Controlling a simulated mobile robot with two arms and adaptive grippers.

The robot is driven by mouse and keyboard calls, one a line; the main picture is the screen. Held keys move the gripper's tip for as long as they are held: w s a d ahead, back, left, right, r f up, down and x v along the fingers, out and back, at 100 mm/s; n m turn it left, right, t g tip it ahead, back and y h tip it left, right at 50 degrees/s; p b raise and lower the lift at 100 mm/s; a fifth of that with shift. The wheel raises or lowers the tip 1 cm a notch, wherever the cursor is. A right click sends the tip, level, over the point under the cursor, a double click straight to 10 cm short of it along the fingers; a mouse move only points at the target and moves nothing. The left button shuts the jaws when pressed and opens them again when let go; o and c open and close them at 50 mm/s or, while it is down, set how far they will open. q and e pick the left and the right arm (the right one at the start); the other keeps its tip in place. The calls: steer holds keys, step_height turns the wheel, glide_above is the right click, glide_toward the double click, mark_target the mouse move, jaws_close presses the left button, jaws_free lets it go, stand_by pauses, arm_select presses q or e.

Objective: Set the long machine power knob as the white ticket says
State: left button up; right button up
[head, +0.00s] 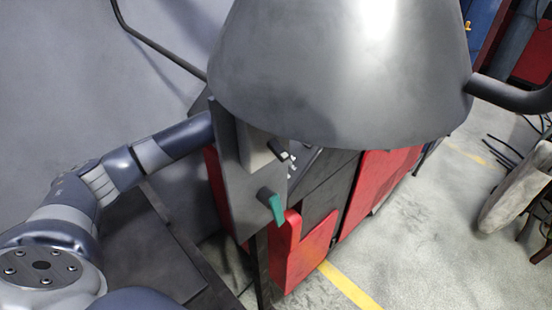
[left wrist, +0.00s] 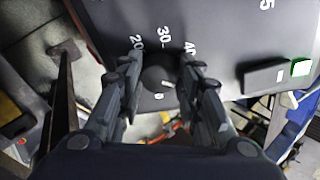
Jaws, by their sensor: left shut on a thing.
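In the left wrist view, a dark round knob (left wrist: 156,78) sits on a dark panel (left wrist: 215,25) with white numbers 20, 30 and 40 around its upper side and a white mark below it. My left gripper (left wrist: 160,85) has one finger on each side of the knob and is shut on it. A small white line shows near the knob's lower right, but I cannot tell surely where the knob points. In the head view my left arm reaches behind a grey box, which hides the gripper and the knob. No white ticket can be made out. My right gripper is not in view.
In the left wrist view, a black bar-shaped part (left wrist: 264,76) and a lit green square (left wrist: 301,67) are right of the knob. In the head view, a large grey metal hood (head: 345,70) hides much.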

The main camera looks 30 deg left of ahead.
arm_select(q)
steer(key=m+p, duration=0.1)
steer(key=m, duration=0.3)
steer(key=shift+d+y, duration=0.15)
steer(key=shift+y, duration=0.15)
steer(key=shift+m+p, duration=0.55)
steer(key=shift+m, duration=0.65)
steer(key=shift+y, duration=0.3)
steer(key=shift+s, duration=0.1)
steer(key=o, duration=1.1)
steer(key=shift+c, duration=0.2)
steer(key=shift+r, duration=0.15)
steer(key=v, duration=1.1)
steer(key=shift+s+r, duration=0.15)
steer(key=shift+r, duration=0.05)
